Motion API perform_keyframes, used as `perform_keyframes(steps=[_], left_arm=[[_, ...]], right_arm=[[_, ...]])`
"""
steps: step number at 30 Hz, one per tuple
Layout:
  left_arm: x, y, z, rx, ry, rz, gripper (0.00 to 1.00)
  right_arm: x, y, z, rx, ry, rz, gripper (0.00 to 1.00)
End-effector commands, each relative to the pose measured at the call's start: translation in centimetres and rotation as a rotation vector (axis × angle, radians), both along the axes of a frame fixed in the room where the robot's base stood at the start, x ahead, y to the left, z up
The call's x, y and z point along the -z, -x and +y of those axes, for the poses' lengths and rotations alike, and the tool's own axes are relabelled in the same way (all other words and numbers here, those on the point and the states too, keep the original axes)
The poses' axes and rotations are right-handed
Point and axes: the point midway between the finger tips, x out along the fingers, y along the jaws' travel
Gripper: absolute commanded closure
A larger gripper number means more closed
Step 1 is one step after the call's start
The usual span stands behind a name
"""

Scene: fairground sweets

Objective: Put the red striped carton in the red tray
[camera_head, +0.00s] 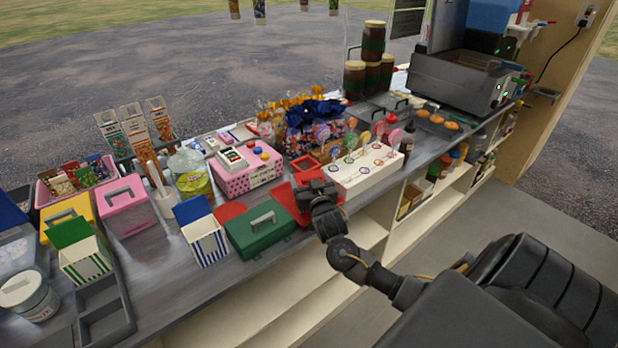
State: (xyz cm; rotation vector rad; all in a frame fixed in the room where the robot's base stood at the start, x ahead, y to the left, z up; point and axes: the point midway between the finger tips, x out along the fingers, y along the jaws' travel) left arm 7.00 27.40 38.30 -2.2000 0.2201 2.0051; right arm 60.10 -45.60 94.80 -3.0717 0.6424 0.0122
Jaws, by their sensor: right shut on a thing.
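My right gripper (316,193) is over the red tray (284,198) on the counter, right of the green lidded box. It is shut, and a plain red piece (309,178) shows just behind its fingers. This looks like part of the red striped carton, but no stripes show and the gripper hides most of it. I cannot tell whether it touches the tray floor. My left gripper is out of view.
A green lidded box (261,226) and a blue striped carton (204,236) stand left of the tray. A green striped carton (85,259) is farther left. A white lollipop stand (366,170) is close on the right. A pink box (246,177) stands behind.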

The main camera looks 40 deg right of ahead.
Motion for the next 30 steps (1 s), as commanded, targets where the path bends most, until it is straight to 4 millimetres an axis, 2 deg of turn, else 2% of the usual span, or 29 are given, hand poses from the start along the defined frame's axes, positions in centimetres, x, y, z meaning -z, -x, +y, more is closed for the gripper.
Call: perform_keyframes(steps=[10,11,15,25,30], left_arm=[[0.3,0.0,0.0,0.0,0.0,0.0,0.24],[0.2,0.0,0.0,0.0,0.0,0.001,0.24],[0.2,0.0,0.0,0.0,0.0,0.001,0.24],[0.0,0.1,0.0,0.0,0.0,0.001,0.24],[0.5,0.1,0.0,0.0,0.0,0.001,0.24]], right_arm=[[0.4,0.0,0.0,0.001,0.0,-0.001,0.56],[0.3,0.0,0.0,0.001,0.0,-0.001,0.19],[0.3,0.0,0.0,0.001,0.0,0.0,0.01],[-0.1,0.0,0.0,0.0,0.0,-0.001,0.01],[0.2,2.1,0.9,-0.001,-0.003,0.001,0.01]])
